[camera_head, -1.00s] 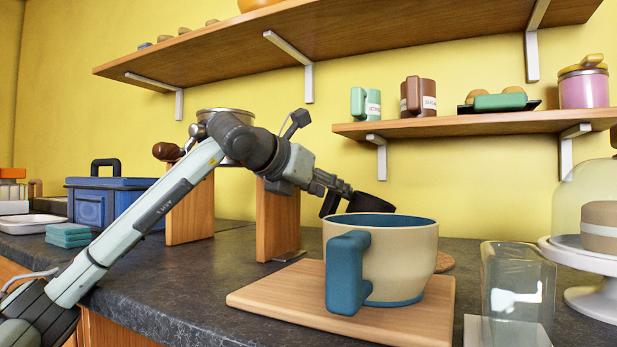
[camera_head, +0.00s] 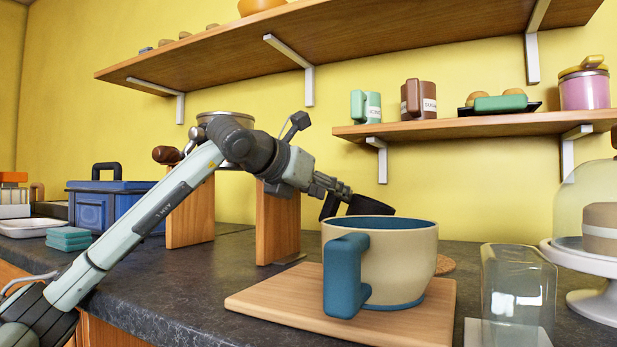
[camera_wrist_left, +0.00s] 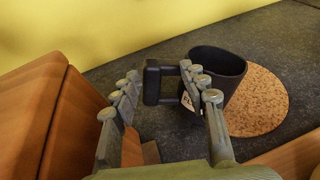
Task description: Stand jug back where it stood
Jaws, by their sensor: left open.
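A dark jug (camera_wrist_left: 217,72) with a squared handle and a small pale label shows in the left wrist view, overlapping the left part of a round cork mat (camera_wrist_left: 262,100). In the head view the jug (camera_head: 369,205) is partly hidden behind a large beige mug. My left gripper (camera_wrist_left: 158,75) is open, with one finger on each side of the jug's handle. In the head view the left gripper (camera_head: 338,190) reaches the jug from the left. Whether the jug's base rests on the mat is hidden. My right gripper is not in view.
The beige mug (camera_head: 400,262) with a blue handle stands on a wooden board (camera_head: 290,303) in front of the jug. A clear glass (camera_head: 518,285) and a cake stand (camera_head: 597,302) are at the right. Wooden uprights (camera_head: 278,225) stand left of the gripper.

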